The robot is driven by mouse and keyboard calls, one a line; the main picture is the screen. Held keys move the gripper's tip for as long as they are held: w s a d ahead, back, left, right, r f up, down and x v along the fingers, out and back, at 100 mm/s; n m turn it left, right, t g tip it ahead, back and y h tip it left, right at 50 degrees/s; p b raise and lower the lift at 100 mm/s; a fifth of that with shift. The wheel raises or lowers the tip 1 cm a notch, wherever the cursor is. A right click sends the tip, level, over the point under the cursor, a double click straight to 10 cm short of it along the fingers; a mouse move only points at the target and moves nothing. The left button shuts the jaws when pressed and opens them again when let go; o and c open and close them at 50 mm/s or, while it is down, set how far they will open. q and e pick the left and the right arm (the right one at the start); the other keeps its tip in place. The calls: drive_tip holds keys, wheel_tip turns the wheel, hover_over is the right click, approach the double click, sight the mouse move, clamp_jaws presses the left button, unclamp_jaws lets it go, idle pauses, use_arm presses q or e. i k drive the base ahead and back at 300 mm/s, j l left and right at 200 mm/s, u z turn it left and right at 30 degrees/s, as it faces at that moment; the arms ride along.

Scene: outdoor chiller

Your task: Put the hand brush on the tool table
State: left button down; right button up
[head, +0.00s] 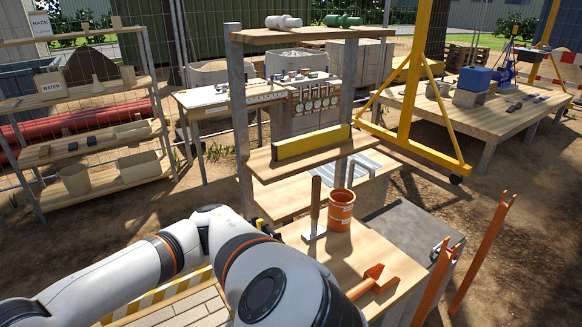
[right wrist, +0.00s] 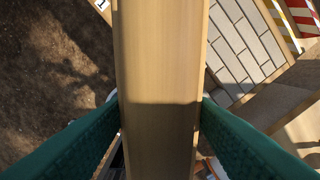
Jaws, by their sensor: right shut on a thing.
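In the right wrist view my right gripper (right wrist: 160,112) is shut on a long, pale wooden piece (right wrist: 160,60). It runs from the top edge down between the two green fingers. It may be the hand brush, but no bristles show and its ends are out of frame. In the head view a wooden-topped table (head: 330,260) holds an orange container (head: 341,212), a tool with an upright brown handle (head: 315,198) and an orange flat-headed tool (head: 375,279). I cannot tell whether this is the tool table. My left gripper is not in view.
A white arm of mine covers the lower middle of the head view. A shelf (head: 262,160) with a yellow bar (head: 310,142) rises behind the table. Orange posts (head: 482,255) stand at its right. A yellow frame (head: 408,95) and a large wooden table (head: 470,118) are farther back.

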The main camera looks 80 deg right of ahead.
sight(341, 264)
drive_tip(key=z, duration=0.45)
drive_tip(key=k+l+z, duration=0.1)
drive_tip(key=z, duration=0.35)
drive_tip(key=k+z, duration=0.1)
drive_tip(key=z, duration=0.35)
drive_tip(key=i+l, duration=0.1)
drive_tip(key=l, duration=0.25)
drive_tip(key=l+z, duration=0.15)
drive_tip(key=l, duration=0.2)
drive_tip(key=i+l, duration=0.15)
drive_tip(key=l, duration=0.2)
drive_tip(key=i+l+z, duration=0.15)
drive_tip(key=l, duration=0.2)
drive_tip(key=i+l, duration=0.1)
drive_tip(key=l, duration=0.25)
